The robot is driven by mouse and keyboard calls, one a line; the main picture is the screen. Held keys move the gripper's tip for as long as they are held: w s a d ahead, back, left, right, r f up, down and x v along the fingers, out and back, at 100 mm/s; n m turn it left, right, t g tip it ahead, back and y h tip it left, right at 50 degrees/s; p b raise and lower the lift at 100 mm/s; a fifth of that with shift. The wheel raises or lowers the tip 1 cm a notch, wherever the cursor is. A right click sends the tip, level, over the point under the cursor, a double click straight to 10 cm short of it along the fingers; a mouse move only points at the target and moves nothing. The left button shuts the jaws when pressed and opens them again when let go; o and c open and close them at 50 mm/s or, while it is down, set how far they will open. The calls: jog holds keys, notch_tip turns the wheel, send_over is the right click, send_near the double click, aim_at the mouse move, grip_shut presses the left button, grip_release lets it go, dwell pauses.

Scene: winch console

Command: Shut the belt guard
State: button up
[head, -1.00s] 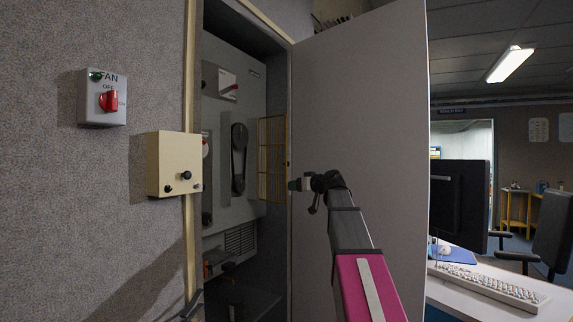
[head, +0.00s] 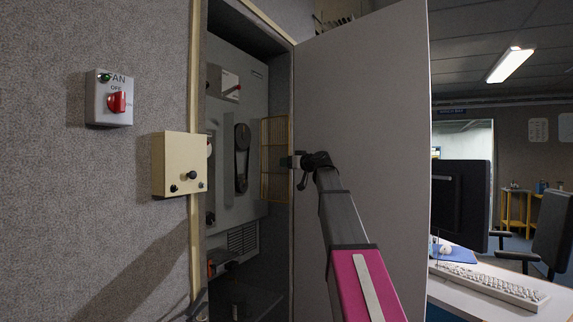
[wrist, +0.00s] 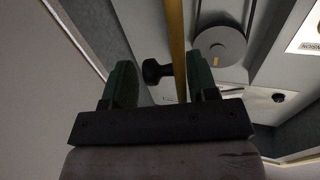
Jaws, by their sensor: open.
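The belt guard (head: 275,158) is a yellow-framed mesh panel inside the open cabinet. It stands swung out to the right, leaving the belt (head: 242,158) and its pulleys uncovered. My gripper (head: 289,162) is at the guard's right edge in the head view, partly hidden by my wrist. In the wrist view my gripper (wrist: 161,85) is open, its two green fingers apart. The guard's yellow edge bar (wrist: 176,45) and a black knob (wrist: 153,71) show between the fingers. I cannot tell whether either finger touches them. A pulley (wrist: 220,46) shows beyond.
A beige box (head: 178,163) sits on the left of the cabinet frame, with a fan switch (head: 110,98) farther left. A desk with a keyboard (head: 490,287) and monitor (head: 460,208) is at right.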

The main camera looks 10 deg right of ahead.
jog(key=shift+x, duration=0.8)
jog(key=shift+c, duration=0.3)
grip_shut()
jog(key=shift+s+a+h, duration=0.15)
jog(key=shift+h, duration=0.25)
